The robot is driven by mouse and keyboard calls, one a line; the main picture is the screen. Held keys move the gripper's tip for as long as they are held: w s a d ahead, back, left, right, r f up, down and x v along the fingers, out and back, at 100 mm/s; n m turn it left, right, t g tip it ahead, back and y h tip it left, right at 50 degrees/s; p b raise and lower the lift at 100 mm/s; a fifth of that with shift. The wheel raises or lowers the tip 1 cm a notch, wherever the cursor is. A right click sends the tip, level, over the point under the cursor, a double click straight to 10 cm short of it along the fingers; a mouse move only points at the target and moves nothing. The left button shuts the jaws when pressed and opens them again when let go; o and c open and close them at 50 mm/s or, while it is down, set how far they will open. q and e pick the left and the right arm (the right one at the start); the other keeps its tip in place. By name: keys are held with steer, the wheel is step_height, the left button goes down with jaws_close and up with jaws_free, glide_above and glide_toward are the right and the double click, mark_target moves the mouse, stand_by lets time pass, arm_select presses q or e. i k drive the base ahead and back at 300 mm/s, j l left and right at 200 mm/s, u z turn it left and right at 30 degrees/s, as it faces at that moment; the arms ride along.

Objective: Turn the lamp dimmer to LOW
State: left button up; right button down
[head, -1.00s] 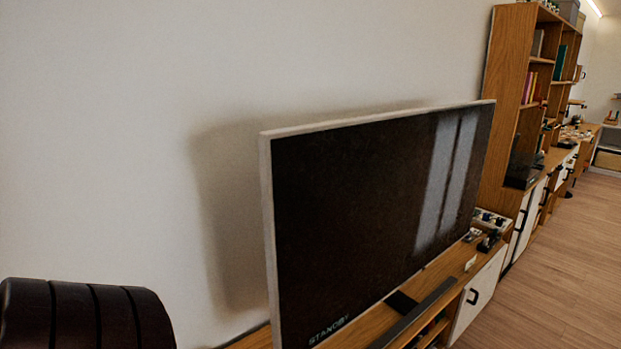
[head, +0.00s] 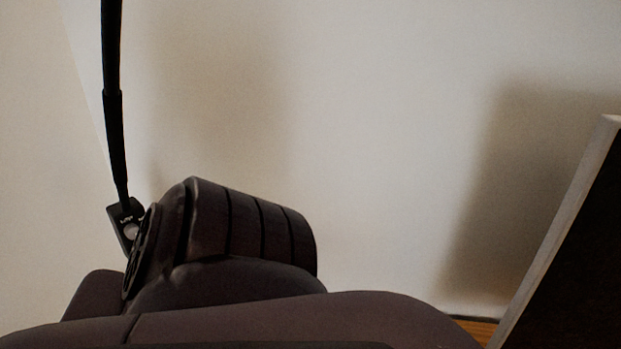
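The lamp dimmer (head: 118,219) is a small black plate or box at the lower end of a black pole (head: 114,130) in the left of the head view. It has a pale round knob (head: 131,232) and small white lettering that I cannot read for certain. The knob's setting cannot be made out. A dark ribbed link of my own arm hides the dimmer's lower right part. Neither of my grippers is in view.
A bare pale wall (head: 380,150) fills most of the view. The edge of a large television (head: 551,235) stands at the right, with a strip of wooden cabinet top (head: 478,330) beside it. My dark arm links fill the bottom of the view.

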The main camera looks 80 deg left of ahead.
mark_target(131, 230)
steer(key=i+u, duration=0.1)
steer(key=u, duration=2.7)
steer(key=k+l+u, duration=0.1)
steer(key=u, duration=0.9)
